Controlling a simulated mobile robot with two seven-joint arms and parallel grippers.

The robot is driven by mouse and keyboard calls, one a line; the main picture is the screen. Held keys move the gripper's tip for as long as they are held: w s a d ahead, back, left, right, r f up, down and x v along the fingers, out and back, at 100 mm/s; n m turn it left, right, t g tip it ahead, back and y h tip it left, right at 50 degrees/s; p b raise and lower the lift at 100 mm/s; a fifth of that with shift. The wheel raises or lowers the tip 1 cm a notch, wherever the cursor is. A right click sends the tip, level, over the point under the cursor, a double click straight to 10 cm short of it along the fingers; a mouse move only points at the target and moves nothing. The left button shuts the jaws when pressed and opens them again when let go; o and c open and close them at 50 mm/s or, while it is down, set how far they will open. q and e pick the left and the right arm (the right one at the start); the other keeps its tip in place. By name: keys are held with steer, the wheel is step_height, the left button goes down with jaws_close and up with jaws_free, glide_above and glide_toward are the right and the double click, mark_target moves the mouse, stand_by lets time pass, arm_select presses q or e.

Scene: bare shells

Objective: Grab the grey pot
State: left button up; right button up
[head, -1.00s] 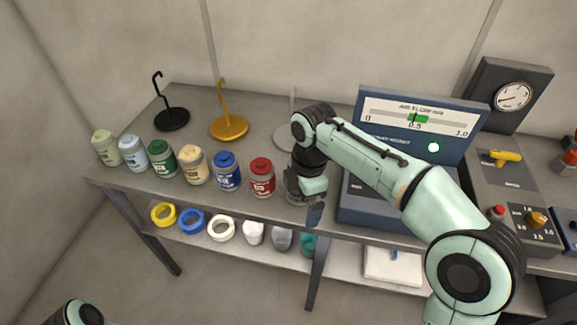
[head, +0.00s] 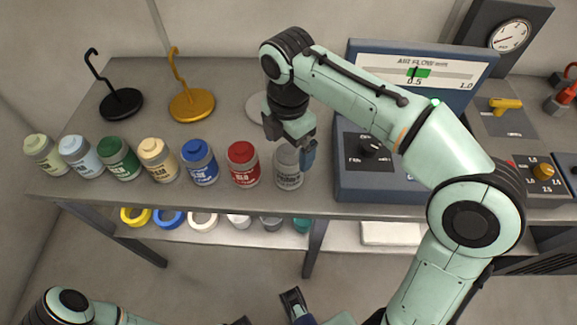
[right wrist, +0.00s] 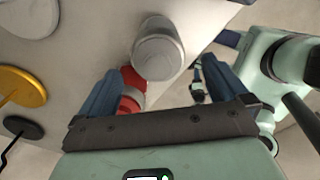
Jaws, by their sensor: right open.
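The grey pot (head: 288,168) stands upright at the right end of a row of lidded pots, near the shelf's front edge. In the right wrist view, the grey pot (right wrist: 158,52) shows ahead of the two spread fingers (right wrist: 162,90), with nothing held. Parts of what seems to be my left gripper (head: 268,311) show at the bottom edge of the head view; its jaws are mostly cut off.
The red pot (head: 243,165) stands close to the left of the grey pot, and the blue pot (head: 199,163) beyond it. The air flow console (head: 380,185) stands close to the right. Hooked stands (head: 192,106) are behind. Several coloured rings and cups (head: 203,219) sit on the lower shelf.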

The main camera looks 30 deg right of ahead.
steer(key=shift+w+d+f+b, duration=0.1)
steer(key=shift+f+b, duration=0.3)
steer(key=shift+f, duration=1)
steer(key=shift+d+f+b, duration=0.1)
steer(key=shift+f+b, duration=0.3)
steer(key=shift+f, duration=0.95)
steer(key=c, duration=1.2)
steer(key=shift+c, duration=0.5)
steer(key=shift+r, duration=0.1)
steer(key=shift+r, duration=0.1)
